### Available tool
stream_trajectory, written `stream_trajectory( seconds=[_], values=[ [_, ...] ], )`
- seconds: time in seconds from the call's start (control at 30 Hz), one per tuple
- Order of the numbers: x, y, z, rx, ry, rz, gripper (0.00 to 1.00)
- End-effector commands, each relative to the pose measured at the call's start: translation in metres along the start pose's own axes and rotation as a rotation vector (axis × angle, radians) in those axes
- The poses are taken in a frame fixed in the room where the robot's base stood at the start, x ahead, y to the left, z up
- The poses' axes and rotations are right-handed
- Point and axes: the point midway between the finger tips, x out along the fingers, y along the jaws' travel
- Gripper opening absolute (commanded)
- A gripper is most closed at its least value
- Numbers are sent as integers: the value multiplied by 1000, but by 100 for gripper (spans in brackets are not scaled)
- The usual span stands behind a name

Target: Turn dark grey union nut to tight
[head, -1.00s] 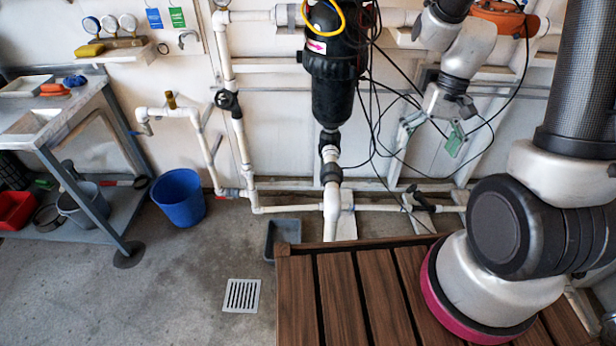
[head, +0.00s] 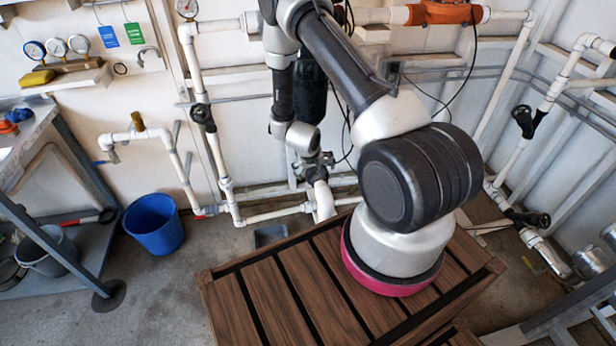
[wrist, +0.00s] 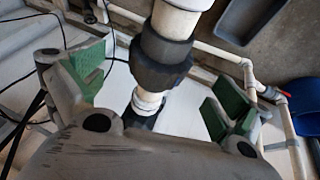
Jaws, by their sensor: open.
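The dark grey union nut (wrist: 160,65) shows in the wrist view as a wide collar on a white pipe. My gripper (wrist: 155,82) is open, with one green-padded finger on each side of the pipe. The nut lies in the gap between the fingers in the picture, with clear room on both sides; I see no contact. In the head view my gripper (head: 318,163) is at the pipe below the black vessel (head: 310,92). My arm hides much of the vessel, and the nut is hard to make out there.
A slatted wooden platform (head: 290,290) lies below the pipe, with my arm's base on it. White pipes (head: 218,150) with black valves run along the wall. A blue bucket (head: 153,225) stands on the floor at left. Thin black cables (wrist: 62,25) hang near the left finger.

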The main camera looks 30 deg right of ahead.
Motion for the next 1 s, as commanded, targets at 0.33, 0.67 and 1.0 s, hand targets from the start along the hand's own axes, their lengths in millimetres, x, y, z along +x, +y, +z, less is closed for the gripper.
stream_trajectory(
  seconds=[0.33,0.67,1.0],
  values=[
    [48,0,0,-21,0,0,100],
    [77,-1,0,-22,0,-2,100],
    [77,-1,0,-22,1,-2,76]
  ],
)
